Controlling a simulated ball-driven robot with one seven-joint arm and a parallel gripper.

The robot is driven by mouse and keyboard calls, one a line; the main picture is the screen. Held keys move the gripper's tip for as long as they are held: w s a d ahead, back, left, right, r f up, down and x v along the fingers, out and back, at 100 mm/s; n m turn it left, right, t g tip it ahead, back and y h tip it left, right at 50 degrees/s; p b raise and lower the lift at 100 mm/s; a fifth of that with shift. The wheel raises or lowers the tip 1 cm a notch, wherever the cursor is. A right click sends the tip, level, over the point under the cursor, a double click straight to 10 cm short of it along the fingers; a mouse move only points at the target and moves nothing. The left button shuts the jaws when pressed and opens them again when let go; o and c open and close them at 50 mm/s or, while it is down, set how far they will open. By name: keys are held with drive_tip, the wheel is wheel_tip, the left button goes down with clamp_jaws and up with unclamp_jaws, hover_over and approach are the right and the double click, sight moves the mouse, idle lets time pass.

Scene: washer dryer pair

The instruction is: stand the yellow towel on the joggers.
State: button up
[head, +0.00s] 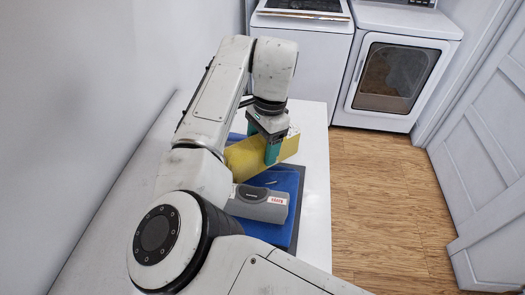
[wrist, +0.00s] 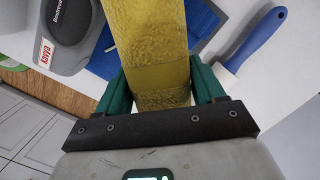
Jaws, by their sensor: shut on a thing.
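The yellow towel (head: 244,158) is a long, textured yellow piece. My gripper (head: 263,142) is shut on it, with the teal fingers on either side. In the wrist view the towel (wrist: 150,45) runs from between the fingers to the top edge. A flat blue piece (head: 284,181) with a dark grey border lies on the white table below the towel. It may be the joggers, but I cannot tell for sure. The towel hides part of it, and I cannot tell whether they touch.
A grey device (head: 258,204) with a red label lies on the blue piece, close to the towel. A blue-handled tool (wrist: 256,38) lies on the table in the wrist view. A washer (head: 302,55) and dryer (head: 398,72) stand beyond the white table (head: 314,130).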

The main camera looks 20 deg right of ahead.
drive_tip(key=shift+f+p, duration=0.3)
drive_tip(key=shift+f, duration=1.15)
drive_tip(key=o, duration=1.3)
drive_tip(key=shift+d+r, duration=0.1)
drive_tip(key=r, duration=0.4)
drive_tip(key=d+r+b, duration=0.1)
drive_tip(key=r, duration=0.6)
drive_tip(key=shift+w+d+r+b, duration=0.1)
drive_tip(key=shift+d+r+b, duration=0.25)
drive_tip(key=shift+f, duration=0.1)
